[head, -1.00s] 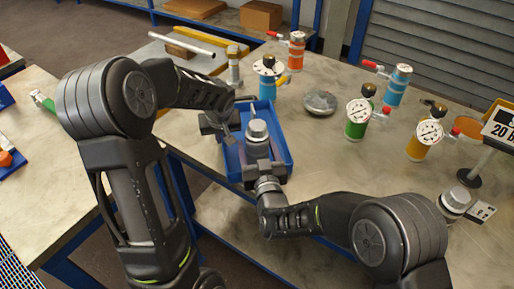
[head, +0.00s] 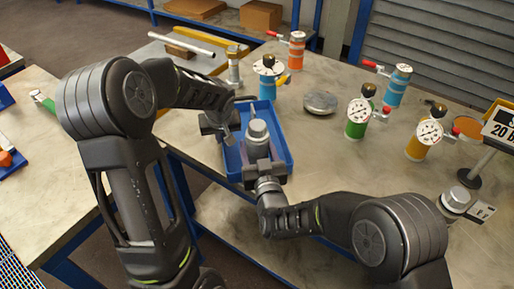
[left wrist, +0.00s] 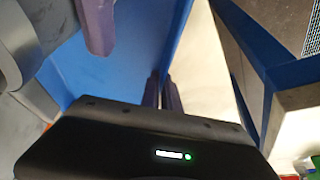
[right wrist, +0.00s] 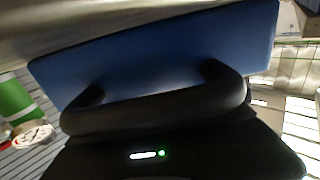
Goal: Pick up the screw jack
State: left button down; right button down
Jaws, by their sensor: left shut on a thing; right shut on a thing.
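A grey cylindrical piece with a lighter, faceted top, which looks like the screw jack (head: 257,131), stands upright in the blue tray (head: 283,142) in the head view. Its lower part is hidden by my right gripper. My left gripper (head: 230,128) is at the tray's left side; the left wrist view shows its fingers (left wrist: 162,92) close together on the blue wall. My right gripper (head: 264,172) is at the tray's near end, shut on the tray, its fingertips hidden. The right wrist view shows the tray's blue face (right wrist: 150,60) behind a dark curved bar.
Behind the tray stand a blue gauge vessel (head: 268,82) and a flat grey disc (head: 320,102). A green gauge vessel (head: 356,126) and a yellow one (head: 416,147) stand to the right. A grey capped piece (head: 455,200) is near the right edge. The table between is clear.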

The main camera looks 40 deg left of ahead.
aim_at(264, 151)
jog(key=shift+r, duration=0.2)
jog(key=shift+r, duration=1.5)
jog(key=shift+d+f, duration=0.2)
jog(key=shift+f, duration=0.1)
jog(key=shift+d+f+m+t+y, duration=0.15)
jog(key=shift+d+m+t+y, duration=0.6)
jog(key=shift+m, duration=0.45)
jog(key=shift+t, duration=0.25)
jog(key=r, duration=0.2)
jog(key=d+r, duration=0.1)
jog(key=r, duration=0.3)
jog(key=shift+d, duration=0.35)
jog(key=d+r+n+g+h, duration=0.1)
jog(key=d+r+n+g, duration=0.1)
jog(key=d, duration=1.9)
jog(key=shift+w, duration=0.25)
jog(key=shift+h, duration=0.25)
